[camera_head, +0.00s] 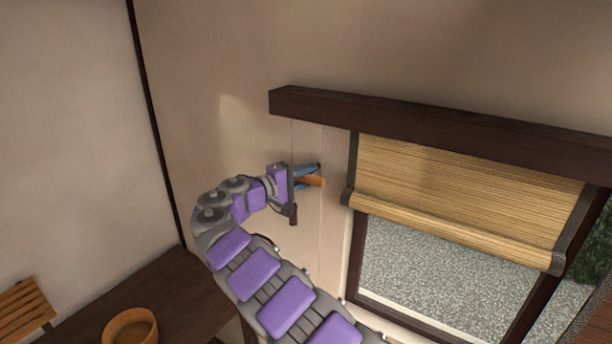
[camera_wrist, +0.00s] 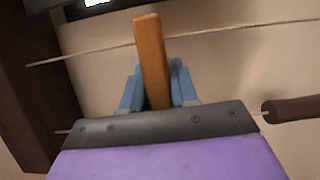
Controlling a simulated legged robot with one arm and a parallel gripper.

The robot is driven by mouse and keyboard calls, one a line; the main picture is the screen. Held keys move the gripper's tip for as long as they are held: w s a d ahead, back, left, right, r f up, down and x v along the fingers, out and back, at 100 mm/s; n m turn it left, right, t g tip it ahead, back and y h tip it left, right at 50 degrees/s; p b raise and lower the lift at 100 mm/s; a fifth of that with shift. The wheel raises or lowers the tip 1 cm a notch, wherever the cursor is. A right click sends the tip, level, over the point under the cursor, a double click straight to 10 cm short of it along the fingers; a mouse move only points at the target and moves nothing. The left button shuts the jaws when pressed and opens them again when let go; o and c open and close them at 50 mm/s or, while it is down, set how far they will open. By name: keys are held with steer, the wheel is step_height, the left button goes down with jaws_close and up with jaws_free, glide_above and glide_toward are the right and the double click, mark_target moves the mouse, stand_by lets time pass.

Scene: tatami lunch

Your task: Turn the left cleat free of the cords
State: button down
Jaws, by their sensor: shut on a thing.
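The left cleat (camera_head: 314,181) is an orange-brown wooden bar by the wall, left of the window. My gripper (camera_head: 309,176) is shut on it, with one blue finger on each side. In the wrist view the cleat (camera_wrist: 151,50) stands upright between the fingertips (camera_wrist: 156,68). One pale cord (camera_wrist: 90,53) crosses at the cleat; whether it loops around it is hidden. A second cord (camera_wrist: 63,131) runs behind my gripper and comes out at a dark brown pull (camera_wrist: 295,109). That pull (camera_head: 293,215) hangs just below my gripper in the head view.
A dark beam (camera_head: 430,125) runs above the window. A bamboo blind (camera_head: 460,190) hangs partly lowered right of the cleat. A dark table (camera_head: 170,290) with a wooden bowl (camera_head: 130,328) stands at lower left. The wall left of my gripper is bare.

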steer(key=shift+d+f, duration=0.1)
steer(key=shift+f, duration=0.05)
steer(key=n+p, duration=0.2)
steer(key=n+t+h+p, duration=0.1)
steer(key=shift+r+n+p, duration=0.2)
steer(key=shift+n+p, duration=0.15)
steer(key=shift+n, duration=0.05)
steer(key=n+t+p, duration=0.1)
steer(key=n, duration=0.3)
steer(key=shift+t+p, duration=0.3)
steer(key=shift+p, duration=0.05)
steer(key=n+t, duration=0.1)
steer(key=n, duration=0.3)
steer(key=n+t+y+p, duration=0.1)
steer(key=n+t, duration=0.1)
steer(key=n, duration=0.2)
steer(key=shift+r+t, duration=0.2)
steer(key=shift+t, duration=0.1)
steer(key=shift+w+a+r+n+t+y+p, duration=0.1)
steer(key=shift+n+t+y, duration=0.3)
steer(key=shift+n, duration=0.65)
steer(key=shift+s+a+r+n+t+y+p, duration=0.15)
steer(key=shift+n+t+y, duration=0.25)
steer(key=shift+n, duration=0.6)
steer(key=shift+w+d+f+n+t+y+p, duration=0.15)
steer(key=shift+n+t+y, duration=0.25)
steer(key=shift+n, duration=0.65)
steer(key=shift+a+r+n, duration=0.1)
steer(key=shift+a+n, duration=0.1)
steer(key=shift+n, duration=0.1)
